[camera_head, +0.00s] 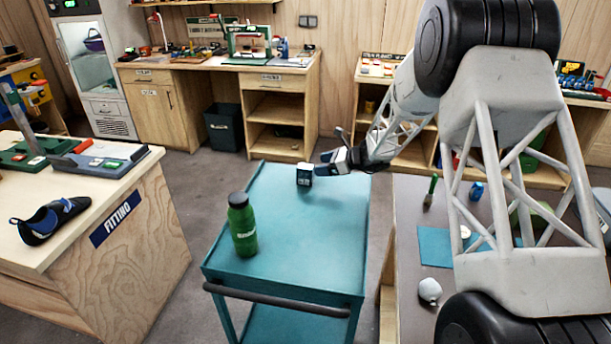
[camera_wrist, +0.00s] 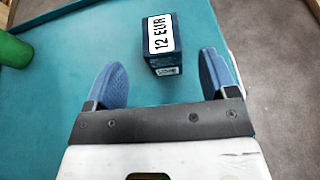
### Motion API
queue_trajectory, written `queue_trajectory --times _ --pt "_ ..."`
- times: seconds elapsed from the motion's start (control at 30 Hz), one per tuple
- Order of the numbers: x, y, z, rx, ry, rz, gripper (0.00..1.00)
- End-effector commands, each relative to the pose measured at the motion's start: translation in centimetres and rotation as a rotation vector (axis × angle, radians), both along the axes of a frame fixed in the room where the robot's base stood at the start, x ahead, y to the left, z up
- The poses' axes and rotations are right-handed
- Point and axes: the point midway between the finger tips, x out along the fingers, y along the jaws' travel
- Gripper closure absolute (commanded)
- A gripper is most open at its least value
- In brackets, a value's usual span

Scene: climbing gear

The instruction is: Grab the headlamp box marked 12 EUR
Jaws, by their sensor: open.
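The headlamp box (camera_wrist: 162,48) is small and dark blue, with a white label reading "12 EUR" on its upper face. It stands on the teal cart top and also shows in the head view (camera_head: 304,178) near the cart's far end. My gripper (camera_wrist: 160,82) is open in the wrist view, with blue finger pads.
A green bottle (camera_head: 242,226) stands on the teal cart (camera_head: 300,262), nearer the handle; it also shows at the wrist view's left edge (camera_wrist: 14,50). The rest of the cart top is clear. A grey-topped table (camera_head: 404,288) is at right, and a fitting counter (camera_head: 125,235) at left.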

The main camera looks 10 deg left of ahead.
Motion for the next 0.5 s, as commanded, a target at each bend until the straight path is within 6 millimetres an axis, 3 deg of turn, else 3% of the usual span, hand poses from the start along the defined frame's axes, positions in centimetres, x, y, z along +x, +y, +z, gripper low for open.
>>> queue_trajectory --times 0.5 --pt "0.2 2.4 -1.0 -0.001 -0.001 0.000 0.21"
